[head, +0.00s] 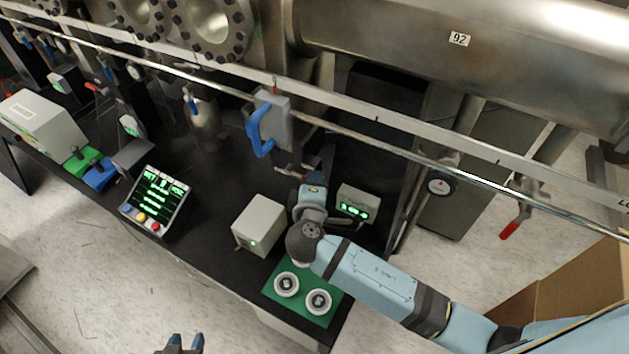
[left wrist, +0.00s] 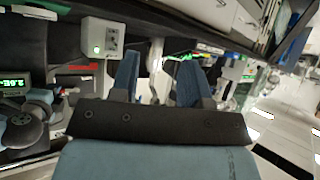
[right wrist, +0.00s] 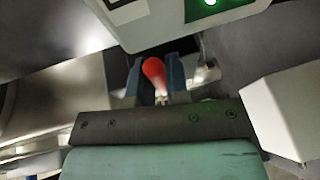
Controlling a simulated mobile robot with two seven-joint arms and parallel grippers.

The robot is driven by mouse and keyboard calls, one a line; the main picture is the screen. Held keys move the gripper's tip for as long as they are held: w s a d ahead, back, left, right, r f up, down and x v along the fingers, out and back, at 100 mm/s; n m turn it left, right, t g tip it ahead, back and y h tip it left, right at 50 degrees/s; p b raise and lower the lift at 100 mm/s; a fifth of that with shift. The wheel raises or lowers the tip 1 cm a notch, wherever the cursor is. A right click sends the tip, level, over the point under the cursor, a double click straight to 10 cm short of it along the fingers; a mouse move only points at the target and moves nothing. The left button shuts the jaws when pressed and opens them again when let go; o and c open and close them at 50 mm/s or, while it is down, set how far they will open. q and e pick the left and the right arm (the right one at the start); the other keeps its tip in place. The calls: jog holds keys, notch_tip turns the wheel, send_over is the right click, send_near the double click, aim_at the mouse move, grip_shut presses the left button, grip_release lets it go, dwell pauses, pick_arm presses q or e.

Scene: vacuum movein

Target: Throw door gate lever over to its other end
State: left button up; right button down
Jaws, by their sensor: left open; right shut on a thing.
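A lever with a rounded red grip (right wrist: 153,72) stands between the blue fingers of my right gripper (right wrist: 157,84) in the right wrist view. The right gripper is shut on this grip. In the head view my right arm reaches in from the right over the black bench, and a small dark lever end (head: 288,172) shows just beyond its wrist; the fingertips are hidden there. The lever's pivot and full travel are not clear. My left gripper (head: 185,344) is at the bottom edge of the head view, open and empty, away from the lever. Its spread blue fingers show in the left wrist view (left wrist: 157,80).
A grey box with a blue handle (head: 256,130) stands behind the right gripper. A white box (head: 258,226) and a green-lit box (head: 355,204) flank it closely. A green plate with two round dials (head: 277,308) lies below my arm. A metal rail (head: 400,152) crosses above the bench.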

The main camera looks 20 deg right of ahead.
jog(key=shift+f+b, duration=0.5)
jog(key=shift+b, duration=0.4)
jog(key=f+m+t+b, duration=0.1)
jog(key=m+b, duration=0.1)
jog(key=b, duration=0.3)
jog(key=f+m+t+b, duration=0.1)
jog(key=m+b, duration=0.1)
jog(key=b, duration=0.4)
jog(key=w+f+m+b, duration=0.1)
jog(key=b, duration=0.4)
jog(key=shift+a+m+t+h+b, duration=0.35)
jog(key=shift+a+m+t+h, duration=0.05)
jog(key=shift+r, duration=0.1)
jog(key=c, duration=1.3)
grip_release()
jog(key=shift+c, duration=0.2)
jog(key=shift+o, duration=1.1)
